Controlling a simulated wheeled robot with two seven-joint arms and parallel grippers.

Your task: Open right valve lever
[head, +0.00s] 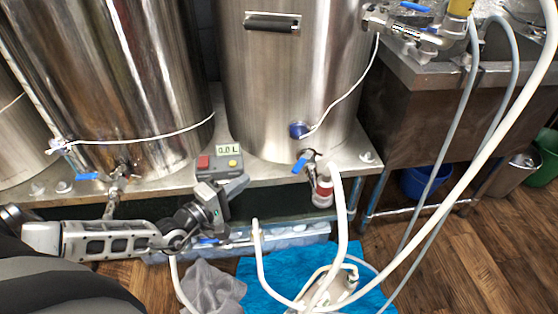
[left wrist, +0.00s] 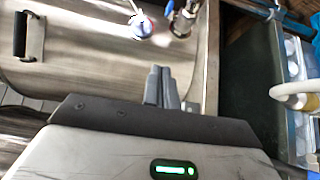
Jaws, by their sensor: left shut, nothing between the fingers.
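The right valve (head: 308,164) is low on the front of the right steel kettle (head: 290,85). Its blue lever (head: 300,162) is tilted. A red and white fitting (head: 323,188) hangs below it, with a white hose. The valve also shows at the top of the left wrist view (left wrist: 185,20). My left gripper (head: 240,184) is shut and empty, left of the valve and apart from it, by the bench's front edge. Its closed fingers show in the left wrist view (left wrist: 161,88). My right gripper is not in view.
A left valve with a blue lever (head: 88,177) is on the left kettle. White hoses (head: 445,195) cross the right side. A blue mat (head: 262,284) lies on the floor.

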